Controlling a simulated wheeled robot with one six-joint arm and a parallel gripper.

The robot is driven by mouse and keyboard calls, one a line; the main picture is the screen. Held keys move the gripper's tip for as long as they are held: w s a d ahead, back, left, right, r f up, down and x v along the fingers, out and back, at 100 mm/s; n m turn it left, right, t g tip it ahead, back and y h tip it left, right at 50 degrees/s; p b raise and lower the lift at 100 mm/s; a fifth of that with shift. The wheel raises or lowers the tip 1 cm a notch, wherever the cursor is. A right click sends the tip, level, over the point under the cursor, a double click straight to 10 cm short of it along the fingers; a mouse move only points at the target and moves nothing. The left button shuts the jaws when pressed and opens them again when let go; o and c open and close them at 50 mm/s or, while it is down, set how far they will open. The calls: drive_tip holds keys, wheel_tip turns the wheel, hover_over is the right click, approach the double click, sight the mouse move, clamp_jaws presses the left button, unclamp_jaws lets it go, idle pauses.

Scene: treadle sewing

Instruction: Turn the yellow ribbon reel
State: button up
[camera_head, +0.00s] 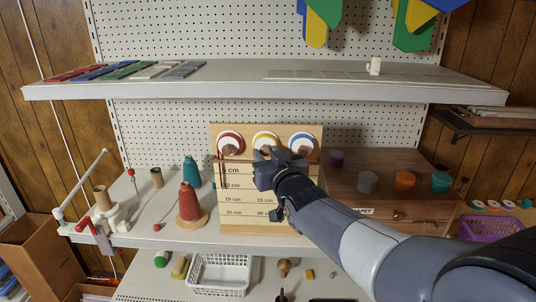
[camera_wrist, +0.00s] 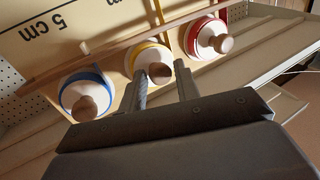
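The yellow ribbon reel (camera_head: 264,136) is the middle one of three reels on the upright wooden board (camera_head: 235,203). It is a white disc with a yellow ring and a wooden knob. In the wrist view the yellow reel (camera_wrist: 147,52) is upside down, ahead of my gripper (camera_wrist: 163,80). My two fingers are apart, with the knob (camera_wrist: 159,73) showing between them. A gap shows on the right finger's side; contact on the left is unclear. In the head view my gripper (camera_head: 279,166) covers the lower part of the yellow reel.
The red reel (camera_head: 230,143) and blue reel (camera_head: 301,143) flank the yellow one closely. A shelf (camera_head: 270,92) overhangs the board. A red thread cone (camera_head: 189,203) stands left of the board, and a wooden drawer cabinet (camera_head: 385,200) stands right.

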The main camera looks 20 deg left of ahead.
drive_tip(key=shift+c, duration=0.2)
drive_tip(key=c, duration=0.6)
